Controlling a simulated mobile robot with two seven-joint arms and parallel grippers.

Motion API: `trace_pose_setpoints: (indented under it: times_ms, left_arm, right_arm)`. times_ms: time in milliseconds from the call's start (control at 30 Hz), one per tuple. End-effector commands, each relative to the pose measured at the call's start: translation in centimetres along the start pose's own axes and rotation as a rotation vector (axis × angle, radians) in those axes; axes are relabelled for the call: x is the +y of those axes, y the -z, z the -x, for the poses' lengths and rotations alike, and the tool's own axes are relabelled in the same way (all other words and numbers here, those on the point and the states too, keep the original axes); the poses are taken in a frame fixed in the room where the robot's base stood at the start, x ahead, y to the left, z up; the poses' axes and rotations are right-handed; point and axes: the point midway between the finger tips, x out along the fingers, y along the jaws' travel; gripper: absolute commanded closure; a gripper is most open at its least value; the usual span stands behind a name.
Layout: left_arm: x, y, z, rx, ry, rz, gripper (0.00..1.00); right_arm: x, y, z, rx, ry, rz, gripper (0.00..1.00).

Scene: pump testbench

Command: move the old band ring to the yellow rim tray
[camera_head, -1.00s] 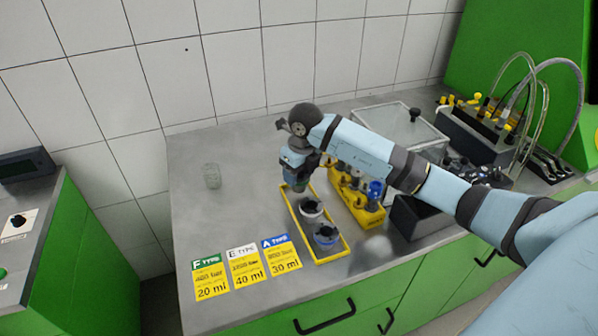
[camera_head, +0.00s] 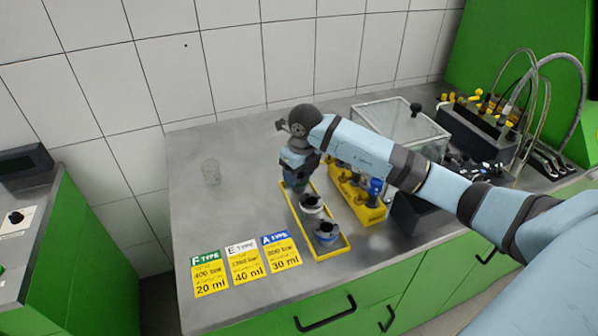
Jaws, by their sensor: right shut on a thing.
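The yellow rim tray (camera_head: 333,251) lies on the steel bench, long side running away from me. Two dark-topped rings stand in it, one with a white band (camera_head: 311,204) and a nearer one with a blue-grey band (camera_head: 326,232). My right gripper (camera_head: 296,184) points down at the tray's far end. It is shut on a small ring with a greenish band, mostly hidden by the gripper. I cannot tell whether this ring touches the tray floor. My left gripper is not in view.
A yellow rack (camera_head: 371,214) with several fittings stands right of the tray. Three type cards (camera_head: 245,265) lie at the front left. A glass-lidded box (camera_head: 400,125) is behind my arm. The bench's left middle is free.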

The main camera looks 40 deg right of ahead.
Motion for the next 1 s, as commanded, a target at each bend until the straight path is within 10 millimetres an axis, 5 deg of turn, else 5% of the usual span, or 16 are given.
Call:
trace_pose_setpoints:
  times_ms: [1000]
  left_arm:
    - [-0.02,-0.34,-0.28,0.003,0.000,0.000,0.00]
  right_arm:
    - [-0.04,0.06,-0.72,-0.001,0.000,0.000,0.72]
